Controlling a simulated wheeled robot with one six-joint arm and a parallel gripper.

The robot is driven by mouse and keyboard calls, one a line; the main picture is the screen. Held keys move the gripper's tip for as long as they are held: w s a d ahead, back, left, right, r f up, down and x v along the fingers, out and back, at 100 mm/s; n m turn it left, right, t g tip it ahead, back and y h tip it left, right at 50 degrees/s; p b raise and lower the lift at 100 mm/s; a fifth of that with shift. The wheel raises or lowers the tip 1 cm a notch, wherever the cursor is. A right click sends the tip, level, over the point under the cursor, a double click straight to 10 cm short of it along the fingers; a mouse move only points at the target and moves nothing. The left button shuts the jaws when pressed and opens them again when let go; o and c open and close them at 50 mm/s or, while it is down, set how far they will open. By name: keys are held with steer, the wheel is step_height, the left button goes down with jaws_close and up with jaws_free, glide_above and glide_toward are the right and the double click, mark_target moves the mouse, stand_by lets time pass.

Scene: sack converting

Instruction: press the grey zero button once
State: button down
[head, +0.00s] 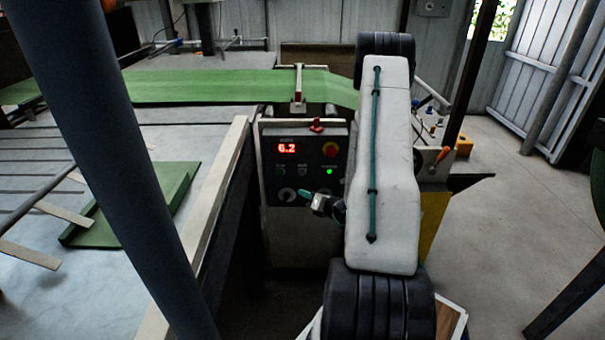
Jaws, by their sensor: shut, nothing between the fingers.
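A dark control panel (268,188) faces me on a pale machine cabinet, with a red display (287,148) reading 6.2. Below the display are two small buttons; the right one (302,170) looks greyish, but its label is too small to read, so I cannot be sure it is the zero button. My gripper (305,195) is shut and empty, its teal tip pointing left in front of the lower panel, below the small buttons. From this view I cannot tell its gap to the panel.
A green belt (200,87) runs behind. A pale rail (212,215) stands left of the cabinet. Open floor (520,220) lies right.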

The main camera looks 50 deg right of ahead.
mark_target(302, 172)
steer(key=shift+w+d, duration=1.45)
steer(key=shift+d, duration=0.2)
steer(key=shift+w+d, duration=1.45)
steer(key=shift+d, duration=0.2)
steer(key=shift+w+d, duration=0.1)
steer(key=shift+d, duration=0.05)
steer(key=shift+w+d, duration=0.2)
steer(key=shift+w+d, duration=0.25)
steer(key=shift+d, duration=0.05)
stand_by(0.6)
steer(key=shift+s+a, duration=0.55)
steer(key=shift+a, duration=0.05)
stand_by(0.4)
